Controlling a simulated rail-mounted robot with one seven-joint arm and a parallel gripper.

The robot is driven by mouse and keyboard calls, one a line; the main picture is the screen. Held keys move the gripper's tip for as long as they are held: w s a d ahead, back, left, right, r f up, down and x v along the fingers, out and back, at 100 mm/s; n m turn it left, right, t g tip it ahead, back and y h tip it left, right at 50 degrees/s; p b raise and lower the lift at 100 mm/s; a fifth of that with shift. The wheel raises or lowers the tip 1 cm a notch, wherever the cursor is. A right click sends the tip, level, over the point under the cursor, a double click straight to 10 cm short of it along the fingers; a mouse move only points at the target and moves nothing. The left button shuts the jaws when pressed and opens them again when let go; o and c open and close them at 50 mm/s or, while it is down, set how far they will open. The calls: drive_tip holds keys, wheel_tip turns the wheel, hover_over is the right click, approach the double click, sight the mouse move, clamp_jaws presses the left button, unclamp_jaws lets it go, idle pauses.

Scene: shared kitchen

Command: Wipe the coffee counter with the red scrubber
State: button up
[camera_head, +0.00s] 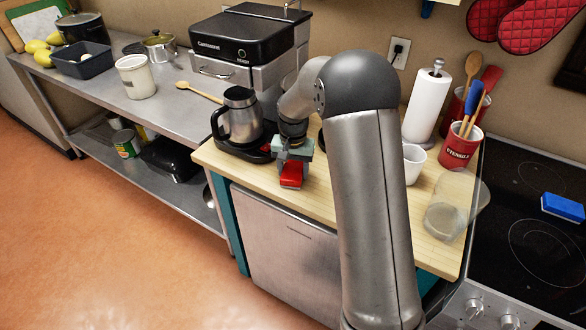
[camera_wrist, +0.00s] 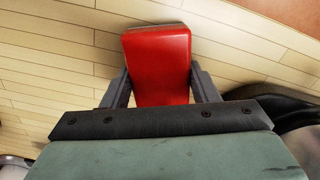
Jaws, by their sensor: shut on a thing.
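The red scrubber (camera_wrist: 157,62) is a red block between the two dark fingers of my gripper (camera_wrist: 160,88) in the wrist view. The fingers are shut on its sides. In the head view the red scrubber (camera_head: 291,174) shows below my gripper (camera_head: 292,160), over the front left part of the wooden coffee counter (camera_head: 330,203). Whether the scrubber touches the wood or hovers just above it, I cannot tell. My arm hides the middle of the counter.
The coffee maker (camera_head: 250,40) with its steel carafe (camera_head: 240,116) stands close to the left of my gripper. A white cup (camera_head: 413,162), a paper towel roll (camera_head: 427,105), a utensil crock (camera_head: 460,148) and a clear container (camera_head: 447,218) stand at the right. A blue sponge (camera_head: 563,207) lies on the stove.

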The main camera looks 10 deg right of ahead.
sight(320, 189)
drive_tip(key=shift+s+d, duration=0.1)
idle(0.5)
drive_tip(key=shift+s+d+f+b, duration=0.1)
drive_tip(key=shift+s+d+b, duration=0.45)
drive_tip(key=shift+s+d, duration=0.9)
drive_tip(key=shift+s+d, duration=0.1)
drive_tip(key=shift+d, duration=0.05)
drive_tip(key=shift+s+d+b, duration=0.45)
drive_tip(key=shift+s+d, duration=0.9)
drive_tip(key=shift+d, duration=0.1)
drive_tip(key=shift+s+d, duration=0.1)
drive_tip(key=shift+s+d+b, duration=0.35)
drive_tip(key=shift+s+d, duration=1)
drive_tip(key=shift+d, duration=0.05)
drive_tip(key=shift+s+d, duration=0.1)
drive_tip(key=shift+s+d+b, duration=0.3)
drive_tip(key=shift+s+d, duration=1.1)
drive_tip(key=shift+d, duration=0.1)
